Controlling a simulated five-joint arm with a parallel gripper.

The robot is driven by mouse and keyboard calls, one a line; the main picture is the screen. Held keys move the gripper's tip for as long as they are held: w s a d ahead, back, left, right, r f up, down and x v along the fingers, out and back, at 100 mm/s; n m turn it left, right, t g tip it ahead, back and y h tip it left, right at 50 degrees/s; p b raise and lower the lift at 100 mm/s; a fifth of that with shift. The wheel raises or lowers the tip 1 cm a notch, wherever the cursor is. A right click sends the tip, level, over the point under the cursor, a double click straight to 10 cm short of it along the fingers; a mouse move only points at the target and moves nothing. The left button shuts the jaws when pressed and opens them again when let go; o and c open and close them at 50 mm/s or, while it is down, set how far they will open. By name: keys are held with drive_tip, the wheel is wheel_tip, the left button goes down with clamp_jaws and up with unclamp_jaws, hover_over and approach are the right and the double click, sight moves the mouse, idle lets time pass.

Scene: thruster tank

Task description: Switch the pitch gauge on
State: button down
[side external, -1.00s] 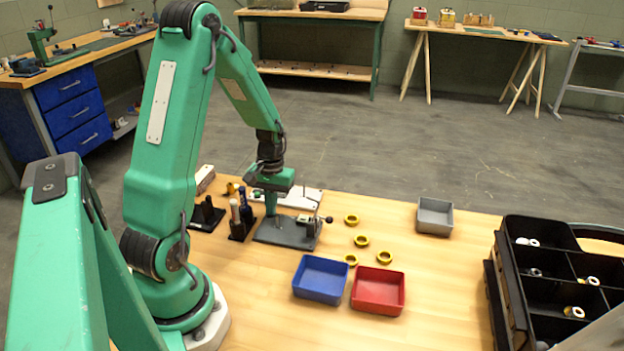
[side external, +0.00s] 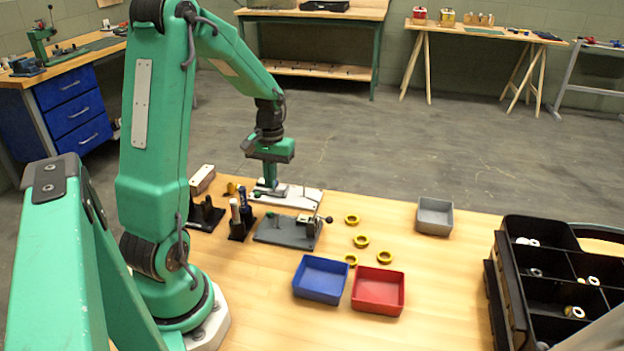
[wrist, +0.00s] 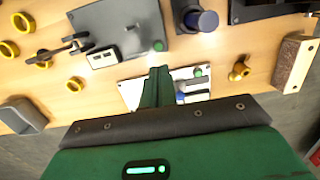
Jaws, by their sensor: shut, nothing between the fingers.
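A white plate (side external: 305,199) lies at the back of the bench; I take it for the pitch gauge, but cannot be sure. In the wrist view the white plate (wrist: 130,92) carries a grey block (wrist: 195,87) with a small green knob (wrist: 197,72) and a blue part beside the fingers. My gripper (side external: 269,186) points down over the plate's left part, shut and empty. In the wrist view its green fingers (wrist: 157,80) hide part of the plate. I cannot tell whether the fingertips touch it, nor read any switch position.
A grey plate fixture (side external: 285,233) with a lever stands just in front. A black holder with upright tools (side external: 240,220) is to the left. Blue (side external: 320,280), red (side external: 378,290) and grey (side external: 434,216) trays and several yellow rings (side external: 361,241) lie right.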

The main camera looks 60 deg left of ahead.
wheel_tip(320, 180, up, 6)
drive_tip(key=shift+w+a, duration=0.25)
